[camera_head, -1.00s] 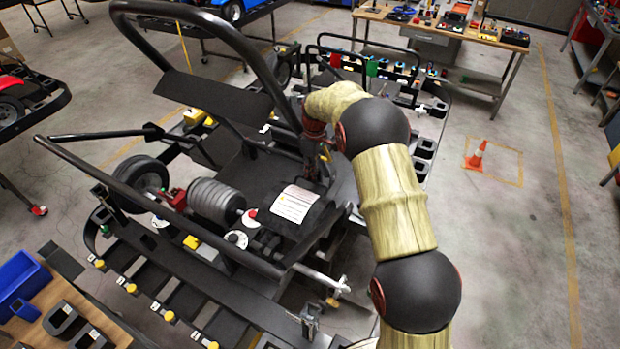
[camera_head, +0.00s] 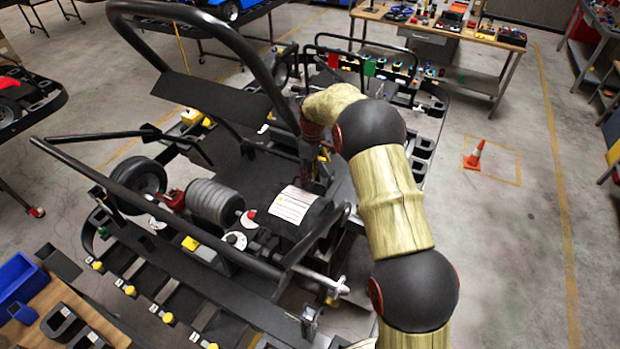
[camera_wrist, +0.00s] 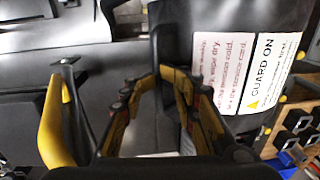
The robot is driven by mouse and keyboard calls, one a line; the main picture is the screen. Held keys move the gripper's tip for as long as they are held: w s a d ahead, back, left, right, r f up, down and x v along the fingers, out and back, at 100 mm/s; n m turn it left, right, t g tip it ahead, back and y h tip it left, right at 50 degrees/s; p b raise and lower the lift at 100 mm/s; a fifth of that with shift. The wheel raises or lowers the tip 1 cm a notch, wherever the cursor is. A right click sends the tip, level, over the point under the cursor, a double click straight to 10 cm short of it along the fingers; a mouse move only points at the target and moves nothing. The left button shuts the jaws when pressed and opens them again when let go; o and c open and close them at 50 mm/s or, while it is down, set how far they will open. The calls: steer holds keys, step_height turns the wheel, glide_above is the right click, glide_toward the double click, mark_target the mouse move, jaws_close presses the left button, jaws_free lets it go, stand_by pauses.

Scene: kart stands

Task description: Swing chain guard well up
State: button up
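The chain guard (camera_head: 318,213) is a black curved cover with a white warning label, low on the kart frame in the middle of the head view. In the wrist view the guard (camera_wrist: 185,25) fills the upper right, and its label reads "GUARD ON". My gripper (camera_wrist: 172,76) points at the guard's near edge, where a dark narrow strip runs down to the fingertips. The fingers lean together at the tips. I cannot tell whether they hold that strip. In the head view my gripper is mostly hidden among kart parts behind the guard.
Black kart tubes (camera_head: 190,235) cross in front of the guard, and a large hoop (camera_head: 240,45) rises behind it. A ribbed grey cylinder (camera_head: 213,200) lies left of the guard. An orange cone (camera_head: 474,156) stands on open floor at right.

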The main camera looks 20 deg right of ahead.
steer(key=shift+f, duration=0.1)
steer(key=w+d+r+p, duration=0.4)
steer(key=w+r, duration=0.1)
steer(key=r, duration=0.1)
steer(key=shift+d+r, duration=0.35)
stand_by(0.6)
steer(key=shift+r, duration=0.1)
stand_by(0.4)
step_height(320, 180, up, 7)
steer(key=shift+d+r, duration=0.15)
steer(key=shift+r, duration=0.05)
stand_by(0.3)
